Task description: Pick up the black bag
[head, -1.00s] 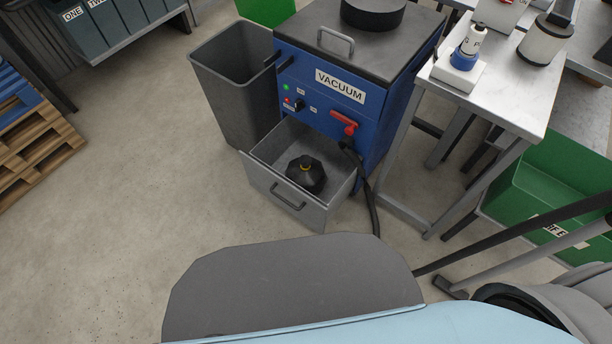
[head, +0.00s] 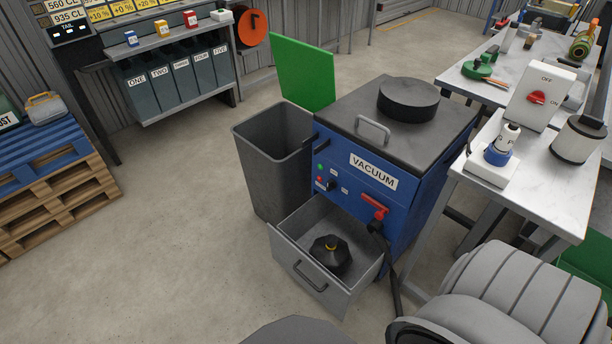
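The black bag (head: 329,256) sits in the open grey drawer (head: 323,290) at the front of the blue vacuum unit. It is a small, faceted dark lump with a yellow tie on top. The drawer is pulled out, and its front wall with a handle faces the lower left. Neither of my grippers shows in the head view. A grey rounded link of an arm fills the lower right, but no fingers are visible.
The blue vacuum unit (head: 400,173) has a grey bin (head: 272,165) at its left. A white-topped table (head: 545,195) stands to its right. A pallet (head: 60,200) is at the far left. The floor (head: 185,235) left of the drawer is clear.

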